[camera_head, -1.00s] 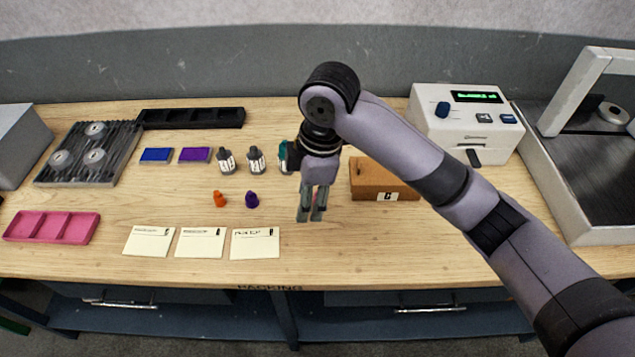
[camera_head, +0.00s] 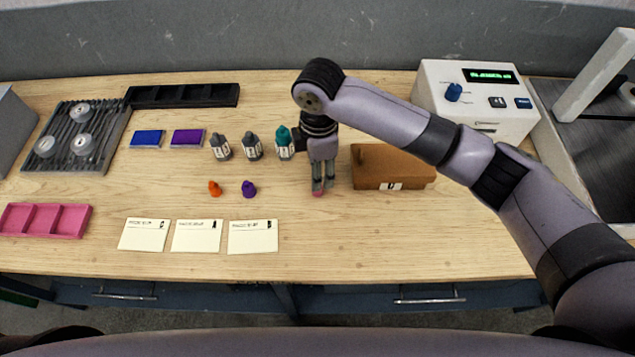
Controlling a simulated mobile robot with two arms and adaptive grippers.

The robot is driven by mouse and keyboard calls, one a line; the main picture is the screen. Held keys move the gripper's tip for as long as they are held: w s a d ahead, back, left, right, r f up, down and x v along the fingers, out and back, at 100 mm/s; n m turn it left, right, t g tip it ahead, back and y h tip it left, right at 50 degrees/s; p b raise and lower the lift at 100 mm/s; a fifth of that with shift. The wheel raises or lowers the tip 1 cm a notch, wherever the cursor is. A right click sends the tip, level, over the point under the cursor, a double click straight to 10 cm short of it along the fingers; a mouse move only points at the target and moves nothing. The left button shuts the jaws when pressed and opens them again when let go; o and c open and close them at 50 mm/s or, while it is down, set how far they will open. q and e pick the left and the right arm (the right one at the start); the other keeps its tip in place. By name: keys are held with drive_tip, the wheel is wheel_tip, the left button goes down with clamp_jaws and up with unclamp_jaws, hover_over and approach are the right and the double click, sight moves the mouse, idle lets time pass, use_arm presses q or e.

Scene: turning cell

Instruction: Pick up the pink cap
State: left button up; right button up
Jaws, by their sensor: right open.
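The pink cap (camera_head: 318,194) is a small spot on the table in the camera_head view, right at the fingertips of my right gripper. The fingers hide most of it. My right gripper (camera_head: 323,187) points down over the cap, with its jaws open and a finger on either side or just above it; I cannot tell exactly which. My left gripper is not in view.
An orange cap (camera_head: 215,188) and a purple cap (camera_head: 249,189) stand to the left. Behind them are three bottles, one with a teal cap (camera_head: 284,135). A brown box (camera_head: 380,165) is close on the right. White cards (camera_head: 253,237) lie in front.

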drive_tip(key=shift+s+f, duration=0.1)
drive_tip(key=shift+f, duration=0.3)
wheel_tip(320, 180, down, 4)
drive_tip(key=shift+f+p, duration=0.25)
drive_tip(key=shift+p, duration=0.9)
drive_tip(key=shift+f, duration=0.3)
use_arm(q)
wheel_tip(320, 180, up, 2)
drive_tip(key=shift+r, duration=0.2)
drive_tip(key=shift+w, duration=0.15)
use_arm(e)
drive_tip(key=shift+c, duration=0.2)
drive_tip(key=c, duration=0.4)
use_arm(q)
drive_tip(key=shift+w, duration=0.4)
use_arm(e)
drive_tip(key=c, duration=0.3)
drive_tip(key=shift+r, duration=0.1)
drive_tip(key=shift+c, duration=0.2)
